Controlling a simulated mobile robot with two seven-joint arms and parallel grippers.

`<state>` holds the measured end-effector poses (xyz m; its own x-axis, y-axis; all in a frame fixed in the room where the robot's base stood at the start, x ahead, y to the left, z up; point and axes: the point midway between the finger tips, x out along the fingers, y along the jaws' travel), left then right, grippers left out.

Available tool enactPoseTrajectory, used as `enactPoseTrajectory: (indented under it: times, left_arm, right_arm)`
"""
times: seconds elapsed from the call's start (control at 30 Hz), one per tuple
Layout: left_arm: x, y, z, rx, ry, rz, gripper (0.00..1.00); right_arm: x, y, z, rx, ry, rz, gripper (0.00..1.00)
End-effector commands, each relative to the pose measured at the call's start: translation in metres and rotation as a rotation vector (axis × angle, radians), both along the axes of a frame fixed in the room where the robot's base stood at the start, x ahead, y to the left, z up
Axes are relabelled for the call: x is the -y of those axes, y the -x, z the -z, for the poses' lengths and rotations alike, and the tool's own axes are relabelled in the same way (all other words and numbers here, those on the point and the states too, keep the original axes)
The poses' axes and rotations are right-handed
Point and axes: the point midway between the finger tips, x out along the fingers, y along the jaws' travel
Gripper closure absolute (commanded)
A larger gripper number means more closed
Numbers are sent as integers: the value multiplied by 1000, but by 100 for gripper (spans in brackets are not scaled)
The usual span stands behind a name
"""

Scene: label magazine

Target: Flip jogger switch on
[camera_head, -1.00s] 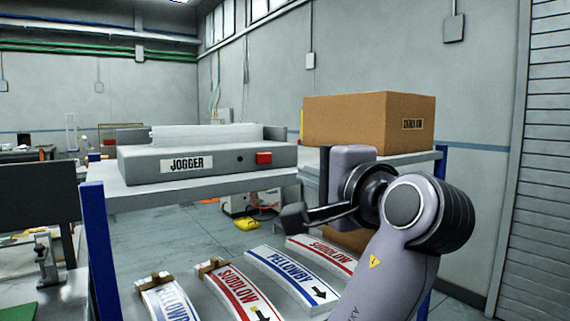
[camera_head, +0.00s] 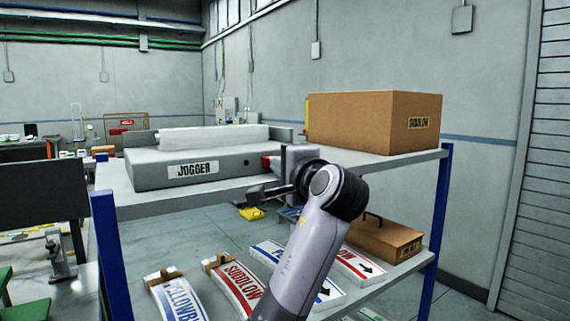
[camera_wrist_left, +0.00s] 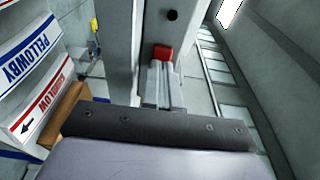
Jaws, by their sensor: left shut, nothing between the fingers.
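The jogger (camera_head: 210,163) is a grey box with a JOGGER label, on the upper shelf. Its red switch (camera_head: 267,161) is on the front face at the right end, partly hidden by my left gripper (camera_head: 282,161). In the left wrist view the red switch (camera_wrist_left: 162,54) shows just beyond the tips of my left gripper (camera_wrist_left: 160,68), which is shut and empty. The fingers point at the switch and are very close to it. I cannot tell whether they touch, or which way the switch is set. My right gripper is not in view.
A large cardboard box (camera_head: 365,122) stands on the shelf right of the jogger. The lower shelf holds several curved labels (camera_head: 232,287) and a brown case (camera_head: 384,238). A blue post (camera_head: 108,250) stands at the shelf's left front corner.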

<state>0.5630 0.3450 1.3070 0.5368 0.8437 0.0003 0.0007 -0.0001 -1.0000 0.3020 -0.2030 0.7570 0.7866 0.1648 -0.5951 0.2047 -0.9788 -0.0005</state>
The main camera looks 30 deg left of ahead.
Motion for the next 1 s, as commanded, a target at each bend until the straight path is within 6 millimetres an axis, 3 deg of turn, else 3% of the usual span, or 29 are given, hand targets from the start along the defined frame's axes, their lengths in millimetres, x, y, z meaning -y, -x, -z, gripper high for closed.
enactPoseTrajectory:
  times: [0.27, 0.47, 1.0]
  left_arm:
    - [0, -1, 0, -1, 0, 0, 100]
    - [-5, -14, 0, -3, 1, 2, 100]
    - [-10, -14, 1, -3, 1, -6, 100]
  right_arm:
    - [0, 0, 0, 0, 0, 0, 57]
    - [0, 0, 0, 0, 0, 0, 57]
    - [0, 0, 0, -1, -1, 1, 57]
